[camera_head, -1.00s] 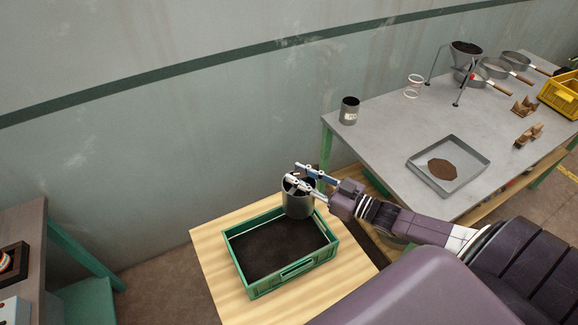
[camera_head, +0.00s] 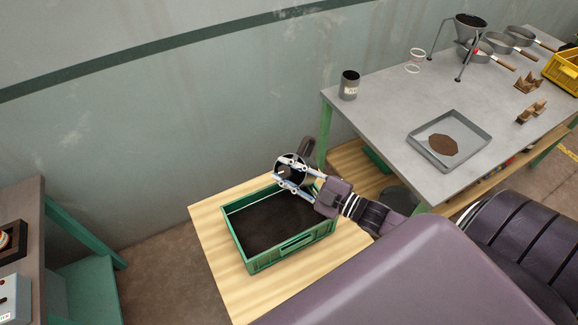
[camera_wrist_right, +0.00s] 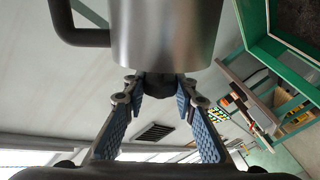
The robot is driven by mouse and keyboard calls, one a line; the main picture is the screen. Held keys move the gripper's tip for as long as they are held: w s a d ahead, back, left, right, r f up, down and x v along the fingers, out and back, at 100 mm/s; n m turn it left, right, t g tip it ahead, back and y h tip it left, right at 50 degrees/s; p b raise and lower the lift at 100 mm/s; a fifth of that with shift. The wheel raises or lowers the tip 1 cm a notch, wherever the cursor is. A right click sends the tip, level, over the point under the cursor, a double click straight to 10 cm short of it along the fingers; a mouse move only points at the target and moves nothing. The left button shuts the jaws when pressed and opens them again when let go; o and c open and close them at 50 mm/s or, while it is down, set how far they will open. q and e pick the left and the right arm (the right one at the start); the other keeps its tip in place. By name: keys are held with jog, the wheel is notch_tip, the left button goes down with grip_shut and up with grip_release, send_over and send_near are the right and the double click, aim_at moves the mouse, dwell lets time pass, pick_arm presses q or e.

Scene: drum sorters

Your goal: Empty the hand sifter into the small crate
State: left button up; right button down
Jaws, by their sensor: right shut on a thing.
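The hand sifter (camera_head: 290,164) is a grey metal cup with a dark side handle. In the head view it is tipped over, its round mouth turned toward the camera, above the back edge of the small crate. My right gripper (camera_head: 294,177) is shut on it; in the right wrist view the fingers (camera_wrist_right: 158,88) close on a dark part beside the metal cup (camera_wrist_right: 168,32). The small crate (camera_head: 265,262) is green and holds a layer of dark soil. Whether soil is still inside the sifter is hard to tell. My left gripper is out of view.
The crate stands on a pale wooden surface (camera_head: 222,262). To the right, a grey table (camera_head: 385,115) holds a dark can (camera_head: 349,85), a tray (camera_head: 468,158) with brown soil, a funnel stand (camera_head: 470,30), several sieves and a yellow crate (camera_head: 564,72). A wall stands behind.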

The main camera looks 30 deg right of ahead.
jog(key=f+n+b, duration=0.3)
jog(key=n+b, duration=0.1)
jog(key=shift+s+a, duration=0.1)
jog(key=shift+a, duration=0.15)
jog(key=shift+s+a+n+b, duration=0.15)
jog(key=shift+n+b, duration=0.2)
jog(key=shift+n, duration=0.75)
jog(key=a+f+n+b, duration=0.1)
jog(key=n, duration=0.3)
jog(key=f+n+b, duration=0.1)
jog(key=n+b, duration=0.1)
jog(key=n, duration=0.2)
jog(key=s+a+f+n+b, duration=0.1)
jog(key=n+b, duration=0.1)
jog(key=n, duration=0.2)
jog(key=shift+a+f, duration=0.3)
jog(key=shift+f, duration=0.1)
jog(key=shift+r, duration=0.1)
